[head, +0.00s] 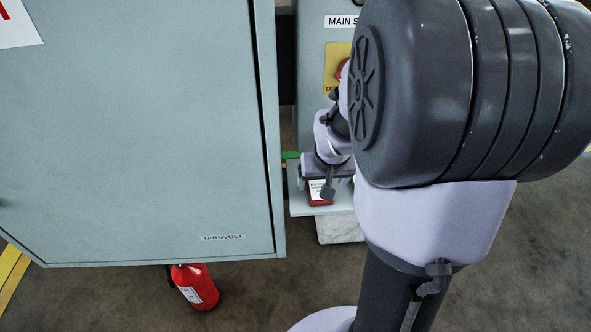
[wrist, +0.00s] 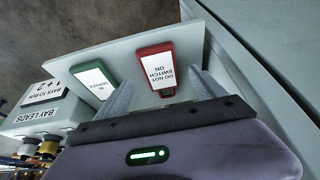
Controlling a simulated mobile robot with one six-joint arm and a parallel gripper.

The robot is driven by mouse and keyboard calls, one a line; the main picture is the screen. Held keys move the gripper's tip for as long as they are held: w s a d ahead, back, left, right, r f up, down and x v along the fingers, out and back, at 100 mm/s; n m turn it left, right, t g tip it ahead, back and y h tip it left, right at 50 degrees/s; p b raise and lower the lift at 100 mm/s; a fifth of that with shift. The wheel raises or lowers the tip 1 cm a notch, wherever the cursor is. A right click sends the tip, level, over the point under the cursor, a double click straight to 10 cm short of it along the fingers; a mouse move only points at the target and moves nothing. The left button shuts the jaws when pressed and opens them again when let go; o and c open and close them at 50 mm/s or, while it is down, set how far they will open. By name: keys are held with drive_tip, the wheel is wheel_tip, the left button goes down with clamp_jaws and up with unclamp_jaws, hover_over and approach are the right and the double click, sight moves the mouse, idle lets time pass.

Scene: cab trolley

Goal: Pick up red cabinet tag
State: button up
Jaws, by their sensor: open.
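The red cabinet tag (wrist: 157,68) lies on a pale grey shelf in the wrist view, with a white label reading "DO NOT SWITCH ON". My gripper (wrist: 161,82) is open, one finger on each side of the tag's near end. I cannot tell whether the fingers touch it. In the head view the red tag (head: 319,202) shows partly beneath my gripper (head: 325,188), with much of it hidden.
A green tag (wrist: 95,80) lies left of the red one on the shelf (wrist: 133,44). A "BAY LEADS" box (wrist: 40,112) stands farther left. A large grey cabinet door (head: 140,130) fills the head view's left. A red extinguisher (head: 194,287) stands below it.

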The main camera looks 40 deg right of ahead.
sight(319, 190)
drive_tip(key=b+x, duration=0.1)
drive_tip(key=x, duration=0.2)
drive_tip(key=shift+f, duration=0.4)
drive_tip(key=shift+r, duration=0.15)
